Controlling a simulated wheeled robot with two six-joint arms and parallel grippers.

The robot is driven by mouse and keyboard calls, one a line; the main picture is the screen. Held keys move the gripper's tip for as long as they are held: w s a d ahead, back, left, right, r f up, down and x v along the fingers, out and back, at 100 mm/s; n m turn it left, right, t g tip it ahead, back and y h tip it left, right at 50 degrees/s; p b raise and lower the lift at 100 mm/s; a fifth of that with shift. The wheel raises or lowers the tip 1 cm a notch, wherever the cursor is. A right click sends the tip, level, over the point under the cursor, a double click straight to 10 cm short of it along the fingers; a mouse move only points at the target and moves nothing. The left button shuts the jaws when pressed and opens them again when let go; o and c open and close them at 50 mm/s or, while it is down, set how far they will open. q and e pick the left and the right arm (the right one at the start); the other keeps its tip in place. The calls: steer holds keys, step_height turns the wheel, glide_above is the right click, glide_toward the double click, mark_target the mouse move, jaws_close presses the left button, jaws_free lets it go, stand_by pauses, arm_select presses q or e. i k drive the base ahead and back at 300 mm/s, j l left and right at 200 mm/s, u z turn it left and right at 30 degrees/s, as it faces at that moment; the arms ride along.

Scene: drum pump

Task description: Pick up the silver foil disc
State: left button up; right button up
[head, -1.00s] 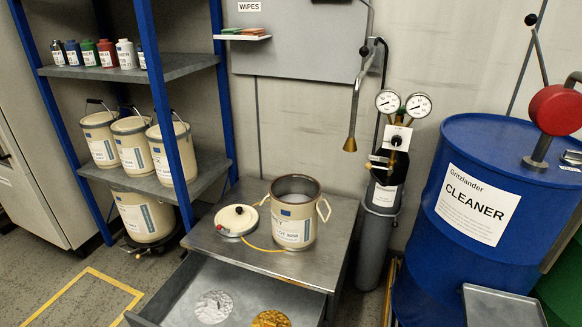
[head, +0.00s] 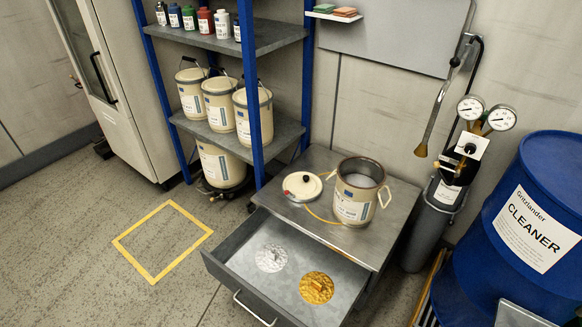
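The silver foil disc (head: 271,258) lies flat in the open drawer (head: 237,262) of the metal table, toward the drawer's left side. A gold foil disc (head: 317,288) lies to its right in the same drawer, apart from it. Neither of my grippers shows in the head view.
An open cream pail (head: 356,192) and its lid (head: 302,187) stand on the metal table (head: 400,222) behind the drawer. A shelf (head: 283,133) with pails and bottles is at the back left. A blue drum (head: 490,275) is at the right. The floor inside the yellow square (head: 165,240) is clear.

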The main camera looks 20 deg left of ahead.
mark_target(270, 258)
steer(key=k+u, duration=0.1)
steer(key=u, duration=0.7)
